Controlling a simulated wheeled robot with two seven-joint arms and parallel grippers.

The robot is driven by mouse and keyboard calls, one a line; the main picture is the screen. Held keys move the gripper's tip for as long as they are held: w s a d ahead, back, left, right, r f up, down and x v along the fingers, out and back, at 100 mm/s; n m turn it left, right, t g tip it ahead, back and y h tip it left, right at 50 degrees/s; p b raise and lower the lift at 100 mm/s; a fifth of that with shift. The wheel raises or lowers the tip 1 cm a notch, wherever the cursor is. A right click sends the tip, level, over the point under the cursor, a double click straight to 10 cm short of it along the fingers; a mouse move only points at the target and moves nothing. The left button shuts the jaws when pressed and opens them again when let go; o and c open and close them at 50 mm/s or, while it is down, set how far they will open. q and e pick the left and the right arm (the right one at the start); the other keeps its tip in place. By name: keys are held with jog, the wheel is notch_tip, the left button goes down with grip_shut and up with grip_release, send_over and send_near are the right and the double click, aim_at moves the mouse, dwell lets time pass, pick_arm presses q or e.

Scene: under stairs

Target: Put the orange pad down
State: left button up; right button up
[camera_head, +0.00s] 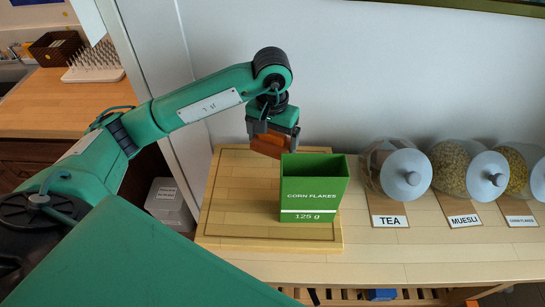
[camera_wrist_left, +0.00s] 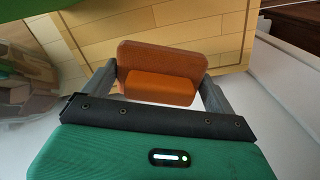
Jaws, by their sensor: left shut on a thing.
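My left gripper (camera_head: 270,140) is shut on the orange pad (camera_head: 269,146), a small block with a flat, rounded plate. The pad also shows in the left wrist view (camera_wrist_left: 158,72) between the two grey fingers. In the head view it is over the far right part of the wooden board (camera_head: 235,205), just behind the green corn flakes box (camera_head: 313,190). The box hides part of that area, and I cannot tell whether the pad touches the board. My right gripper is not in view.
The open-topped corn flakes box, labelled 125 g, stands on the board's right side. Jars of tea (camera_head: 396,170), muesli (camera_head: 468,168) and more stand to the right, with labels before them. The board's left part is clear. A white wall is close behind.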

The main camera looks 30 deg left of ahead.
pick_arm(q)
send_over(272, 169)
notch_tip(272, 169, down, 4)
jog(key=shift+f+p, duration=0.1)
jog(key=shift+p, duration=0.3)
jog(key=shift+f, duration=0.4)
notch_tip(272, 169, down, 4)
jog(key=shift+r+p, duration=0.25)
jog(key=shift+p, duration=0.3)
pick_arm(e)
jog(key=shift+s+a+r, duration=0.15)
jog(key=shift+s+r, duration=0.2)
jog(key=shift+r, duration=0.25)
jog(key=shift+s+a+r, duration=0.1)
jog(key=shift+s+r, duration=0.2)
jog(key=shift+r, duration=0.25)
pick_arm(q)
jog(key=shift+f, duration=0.1)
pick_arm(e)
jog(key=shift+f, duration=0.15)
pick_arm(q)
jog(key=shift+f+b, duration=0.1)
jog(key=shift+b, duration=0.2)
jog(key=o, duration=0.7)
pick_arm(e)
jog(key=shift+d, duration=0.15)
